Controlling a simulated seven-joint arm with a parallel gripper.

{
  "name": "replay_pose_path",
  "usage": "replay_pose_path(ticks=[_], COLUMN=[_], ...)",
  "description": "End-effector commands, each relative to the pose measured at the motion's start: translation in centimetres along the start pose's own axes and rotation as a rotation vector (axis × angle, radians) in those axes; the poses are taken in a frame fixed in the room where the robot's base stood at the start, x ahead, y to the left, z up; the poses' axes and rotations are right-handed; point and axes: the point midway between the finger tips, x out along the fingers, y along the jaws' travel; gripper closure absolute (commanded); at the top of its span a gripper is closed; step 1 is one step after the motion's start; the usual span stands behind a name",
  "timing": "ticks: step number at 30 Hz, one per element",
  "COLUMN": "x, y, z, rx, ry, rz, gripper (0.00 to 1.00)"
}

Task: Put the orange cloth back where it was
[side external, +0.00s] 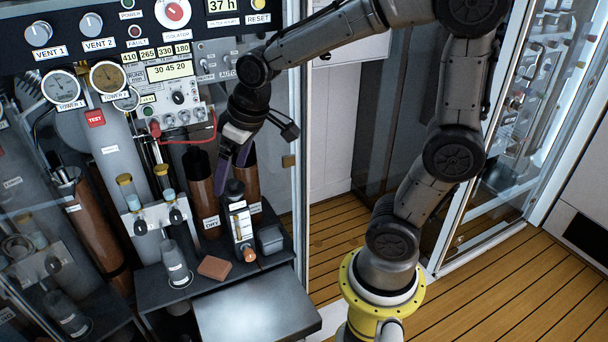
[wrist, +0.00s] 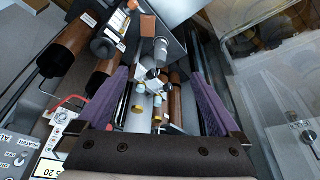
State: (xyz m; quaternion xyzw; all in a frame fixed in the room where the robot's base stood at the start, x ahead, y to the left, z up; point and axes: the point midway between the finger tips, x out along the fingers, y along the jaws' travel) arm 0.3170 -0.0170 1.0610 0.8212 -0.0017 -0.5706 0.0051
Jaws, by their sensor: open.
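The orange cloth (side external: 214,267) is a small, flat, orange-brown rectangle lying on the dark shelf (side external: 160,291). It lies between a clear capped bottle and a black-topped device with a white front. The cloth also shows near the top of the wrist view (wrist: 148,26). My gripper (side external: 232,176) is above and behind the cloth, in front of the panel and near the brown bottles. Its purple fingers are spread apart in the wrist view (wrist: 156,74), with nothing between them that I can see held.
The clear bottle (side external: 176,264), the device (side external: 241,226) and a grey box (side external: 270,240) stand close around the cloth. Brown bottles (side external: 200,190) stand behind. A bare metal tray (side external: 255,305) lies in front. A cabinet frame (side external: 297,160) rises at the right.

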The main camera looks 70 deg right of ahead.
Motion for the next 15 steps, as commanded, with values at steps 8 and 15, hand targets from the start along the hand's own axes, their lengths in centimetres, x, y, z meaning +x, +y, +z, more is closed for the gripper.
replay_pose_path(ticks=[8,15], x=[-7.4,-8.2], y=[-1.5,-1.7], z=[9.7,13.2], rx=[0.002,0.007], ry=[0.110,0.135], rz=[-0.005,-0.008], gripper=[0.00,0.00])
